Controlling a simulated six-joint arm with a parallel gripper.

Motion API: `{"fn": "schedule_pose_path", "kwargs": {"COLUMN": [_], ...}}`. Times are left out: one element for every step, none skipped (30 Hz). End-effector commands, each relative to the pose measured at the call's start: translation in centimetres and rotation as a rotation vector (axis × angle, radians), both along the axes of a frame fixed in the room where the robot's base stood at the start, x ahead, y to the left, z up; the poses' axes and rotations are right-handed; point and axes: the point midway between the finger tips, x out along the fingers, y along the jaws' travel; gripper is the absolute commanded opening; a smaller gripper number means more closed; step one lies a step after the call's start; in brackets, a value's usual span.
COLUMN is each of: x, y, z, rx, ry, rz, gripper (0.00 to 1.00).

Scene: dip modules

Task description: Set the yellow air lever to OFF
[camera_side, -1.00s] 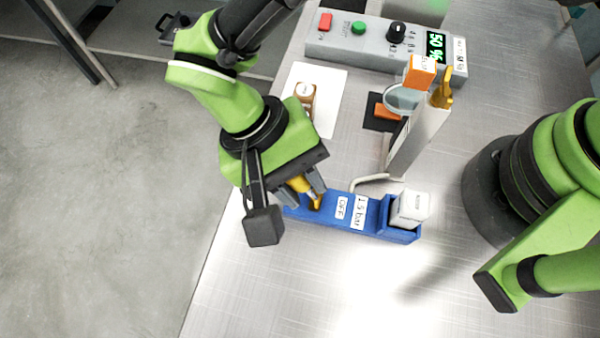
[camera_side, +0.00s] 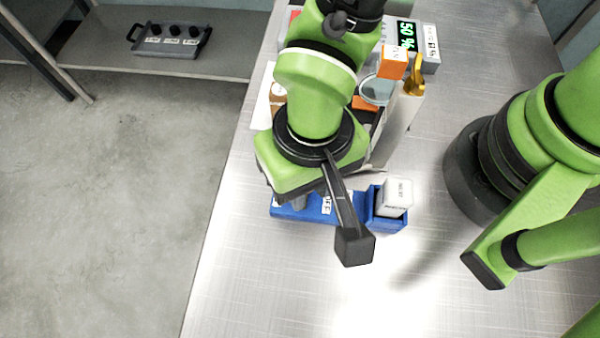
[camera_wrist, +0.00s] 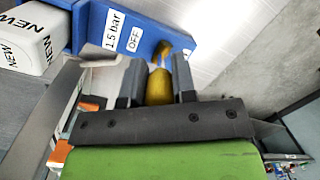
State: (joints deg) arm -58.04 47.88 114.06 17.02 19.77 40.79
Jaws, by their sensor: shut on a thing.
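The yellow air lever (camera_wrist: 159,88) is between the two fingers of my gripper (camera_wrist: 158,84) in the wrist view, and the gripper is shut on it. Its foot meets the blue base (camera_wrist: 172,18), beside the OFF label (camera_wrist: 135,38), on the side away from the 1.5 bar label (camera_wrist: 113,28). My wrist hides the lever and most of my gripper there, so the lever's exact tilt cannot be told.
A white box marked NEW (camera_side: 397,194) sits at the base's right end. Behind stand a grey upright panel (camera_side: 398,130) with a yellow part (camera_side: 414,76), an orange block (camera_side: 393,62) and a control box with a display (camera_side: 405,36). The table front is clear.

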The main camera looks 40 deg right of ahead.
Motion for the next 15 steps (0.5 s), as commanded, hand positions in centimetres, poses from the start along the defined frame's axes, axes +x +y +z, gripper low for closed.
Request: {"fn": "schedule_pose_path", "kwargs": {"x": [-0.37, -0.42, -0.47, -0.49, -0.51, -0.51, -0.5, -0.47, -0.46, -0.45, -0.42, -0.39, -0.37, -0.35, -0.31], "y": [0.17, 0.2, 0.18, 0.19, 0.17, 0.13, 0.11, 0.09, 0.03, 0.0, -0.03, -0.06, -0.08, -0.1, -0.13], "z": [0.0, 0.0, -0.01, -0.01, -0.01, -0.01, 0.0, 0.0, 0.01, 0.01, 0.02, 0.03, 0.04, 0.06, 0.06], "rx": [0.016, 0.027, 0.036, 0.044, 0.049, 0.056, 0.06, 0.064, 0.067, 0.068, 0.07, 0.073, 0.073, 0.074, 0.075], "ry": [-0.008, -0.015, -0.024, -0.031, -0.038, -0.046, -0.051, -0.059, -0.066, -0.07, -0.075, -0.081, -0.084, -0.087, -0.091], "rz": [0.003, 0.004, 0.005, 0.006, 0.006, 0.006, 0.005, 0.006, 0.005, 0.005, 0.004, 0.005, 0.004, 0.003, 0.003], "gripper": [0.0, 0.0, 0.0, 0.0, 0.0, 0.0, 0.0, 0.0, 0.0, 0.0, 0.0, 0.0, 0.0, 0.0, 0.0]}}
